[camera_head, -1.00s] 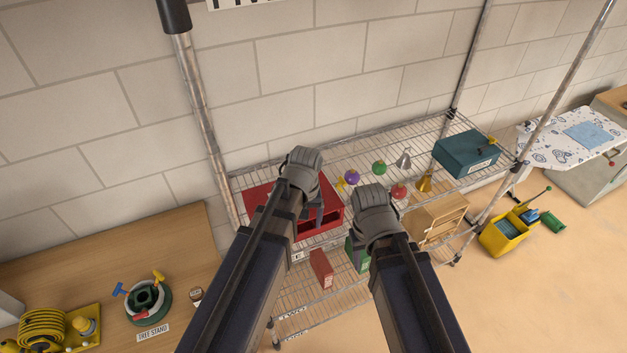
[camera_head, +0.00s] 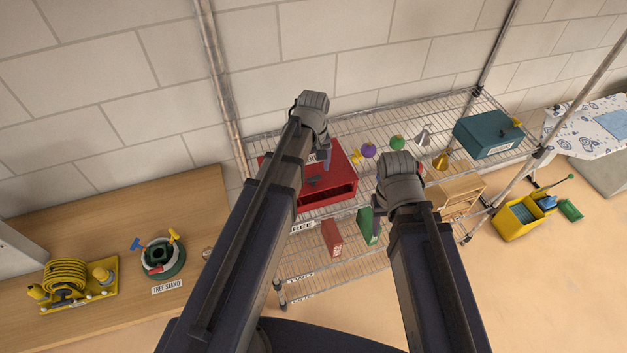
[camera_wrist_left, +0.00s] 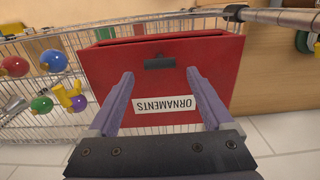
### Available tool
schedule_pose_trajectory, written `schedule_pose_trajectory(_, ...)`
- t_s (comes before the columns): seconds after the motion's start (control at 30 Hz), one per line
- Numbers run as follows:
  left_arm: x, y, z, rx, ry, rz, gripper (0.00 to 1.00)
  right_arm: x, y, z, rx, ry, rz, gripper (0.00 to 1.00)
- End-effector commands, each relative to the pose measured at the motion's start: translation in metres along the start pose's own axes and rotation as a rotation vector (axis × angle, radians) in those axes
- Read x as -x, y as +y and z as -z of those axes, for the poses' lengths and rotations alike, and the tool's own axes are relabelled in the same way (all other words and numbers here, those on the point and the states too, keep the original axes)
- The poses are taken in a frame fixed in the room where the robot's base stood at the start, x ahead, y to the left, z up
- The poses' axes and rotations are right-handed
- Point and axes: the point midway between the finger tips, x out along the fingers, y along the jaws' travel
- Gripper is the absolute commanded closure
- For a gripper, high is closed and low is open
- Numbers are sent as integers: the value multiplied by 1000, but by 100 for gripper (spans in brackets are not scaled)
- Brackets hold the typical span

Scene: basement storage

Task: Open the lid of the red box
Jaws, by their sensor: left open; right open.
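The red box (camera_head: 335,186) stands on the upper wire shelf in the head view, partly hidden behind my left arm. In the left wrist view the red box (camera_wrist_left: 215,62) shows a white ORNAMENTS label and a dark clasp (camera_wrist_left: 160,62). A dark gap shows along its far edge; I cannot tell how far the lid is raised. My left gripper (camera_head: 320,165) is at the box; its two fingers (camera_wrist_left: 160,95) are apart in front of the labelled face, with nothing between them. My right gripper (camera_head: 385,215) is right of the box; its fingers are mostly hidden.
Several ornaments (camera_head: 397,143) lie right of the box on the wire shelf, before a teal box (camera_head: 488,136). Red (camera_head: 332,238) and green boxes stand on the lower shelf. A wooden table (camera_head: 110,215) is at left.

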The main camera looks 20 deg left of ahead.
Motion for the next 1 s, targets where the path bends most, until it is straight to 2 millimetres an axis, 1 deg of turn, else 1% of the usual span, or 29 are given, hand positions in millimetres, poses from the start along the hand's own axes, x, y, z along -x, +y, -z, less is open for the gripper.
schedule_pose_trajectory(0.03,-14,0,0,0,0,0,15,-14,-1,1,2,0,0,50)
schedule_pose_trajectory(0.2,-35,0,0,-1,0,0,15,-35,-3,2,6,0,-1,50)
schedule_pose_trajectory(0.3,-43,0,0,-1,0,0,15,-43,-4,2,9,0,-2,50)
schedule_pose_trajectory(0.43,-47,0,0,-1,0,0,15,-47,-4,3,11,0,-2,50)
schedule_pose_trajectory(0.7,-46,0,0,-1,0,0,16,-46,-4,3,11,0,-2,50)
schedule_pose_trajectory(1.0,-46,0,0,-1,0,0,50,-46,-4,3,11,0,-2,50)
